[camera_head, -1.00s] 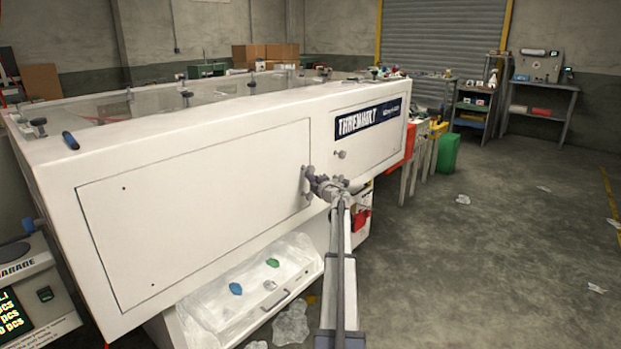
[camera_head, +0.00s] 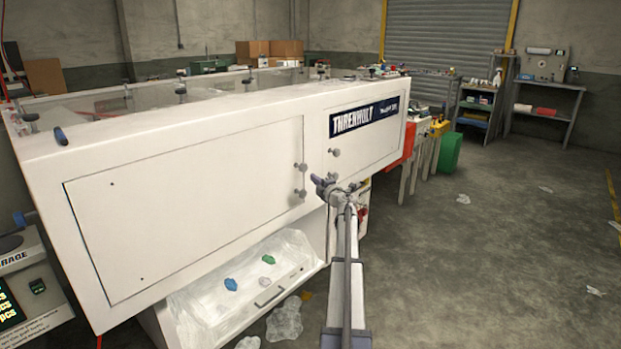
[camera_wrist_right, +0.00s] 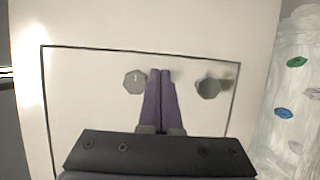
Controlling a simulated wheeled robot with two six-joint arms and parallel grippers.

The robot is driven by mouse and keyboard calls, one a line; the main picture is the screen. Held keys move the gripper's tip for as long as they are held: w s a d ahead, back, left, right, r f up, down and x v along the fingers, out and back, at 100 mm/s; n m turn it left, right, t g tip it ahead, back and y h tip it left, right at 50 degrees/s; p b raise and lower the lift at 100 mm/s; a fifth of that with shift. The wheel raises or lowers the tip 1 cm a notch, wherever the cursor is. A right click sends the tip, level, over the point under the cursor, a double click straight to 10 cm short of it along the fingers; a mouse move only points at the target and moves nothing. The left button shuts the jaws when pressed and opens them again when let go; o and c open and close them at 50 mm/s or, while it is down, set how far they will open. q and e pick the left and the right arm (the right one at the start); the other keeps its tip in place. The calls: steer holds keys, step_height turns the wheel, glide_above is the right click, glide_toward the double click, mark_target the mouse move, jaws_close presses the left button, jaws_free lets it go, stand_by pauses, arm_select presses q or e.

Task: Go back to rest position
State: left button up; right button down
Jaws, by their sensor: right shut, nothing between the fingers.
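My right gripper (camera_head: 318,181) is at the end of my outstretched right arm, in front of the white machine (camera_head: 130,160). In the right wrist view its two purple fingers (camera_wrist_right: 159,75) are together with nothing between them. They point at a framed panel, between two grey knobs, a left one (camera_wrist_right: 134,81) and a right one (camera_wrist_right: 208,88). In the head view the gripper looks clear of the round knobs (camera_head: 299,194) on the machine's front. My left gripper is not in view.
Below the machine is a plastic-lined tray (camera_head: 263,302) with blue, green and pale pieces. Shelves (camera_head: 545,110) stand at the back right. The concrete floor (camera_head: 480,270) on the right is mostly open, with scattered plastic scraps.

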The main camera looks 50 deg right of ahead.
steer(key=s, duration=0.7)
steer(key=shift+s+a, duration=0.15)
steer(key=shift+s, duration=0.05)
